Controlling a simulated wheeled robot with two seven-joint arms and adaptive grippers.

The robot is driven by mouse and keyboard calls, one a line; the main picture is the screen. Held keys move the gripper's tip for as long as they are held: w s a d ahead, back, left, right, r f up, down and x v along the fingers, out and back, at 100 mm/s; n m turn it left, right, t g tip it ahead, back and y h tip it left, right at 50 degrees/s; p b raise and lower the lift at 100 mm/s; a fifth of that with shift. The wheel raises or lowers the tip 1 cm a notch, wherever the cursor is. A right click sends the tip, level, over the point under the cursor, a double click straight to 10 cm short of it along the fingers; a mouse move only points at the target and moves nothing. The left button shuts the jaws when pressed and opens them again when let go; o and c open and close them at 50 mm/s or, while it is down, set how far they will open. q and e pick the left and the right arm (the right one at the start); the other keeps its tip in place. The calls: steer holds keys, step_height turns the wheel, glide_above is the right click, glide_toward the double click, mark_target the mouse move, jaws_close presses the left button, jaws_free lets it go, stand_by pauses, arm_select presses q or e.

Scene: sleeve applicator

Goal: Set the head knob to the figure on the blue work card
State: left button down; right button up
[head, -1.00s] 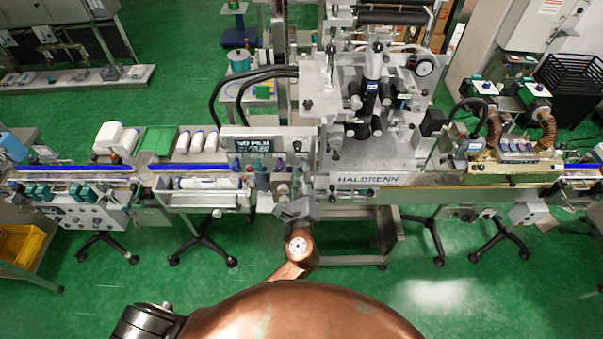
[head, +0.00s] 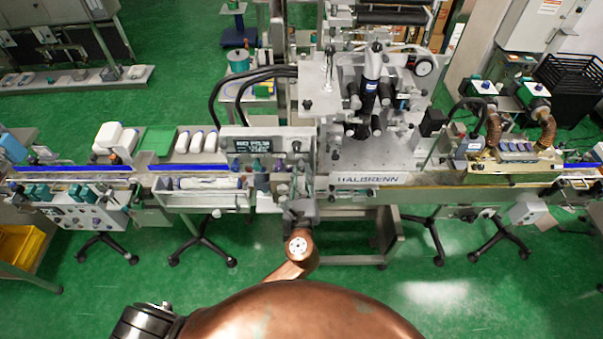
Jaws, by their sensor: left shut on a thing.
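My left gripper (head: 300,207) is at the front edge of the labelled machine (head: 368,180), just right of the bottle row. It is shut on a small part there, apparently the head knob, which the fingers hide. No setting or scale can be read. Above the machine bed stands a dark upright cylinder (head: 371,66) with a small blue tag. I cannot pick out the blue work card for certain, and no figure is legible. My right gripper is not in view.
A display box (head: 267,146) stands behind the gripper, its text too small to read surely. A conveyor (head: 190,167) with bottles runs to the left. A brass-coloured unit (head: 515,165) stands at the right. Green floor (head: 450,295) is open in front.

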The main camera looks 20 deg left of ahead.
arm_select(q)
steer(key=shift+f, duration=0.1)
steer(key=c, duration=1.7)
jaws_free()
steer(key=v, duration=1.2)
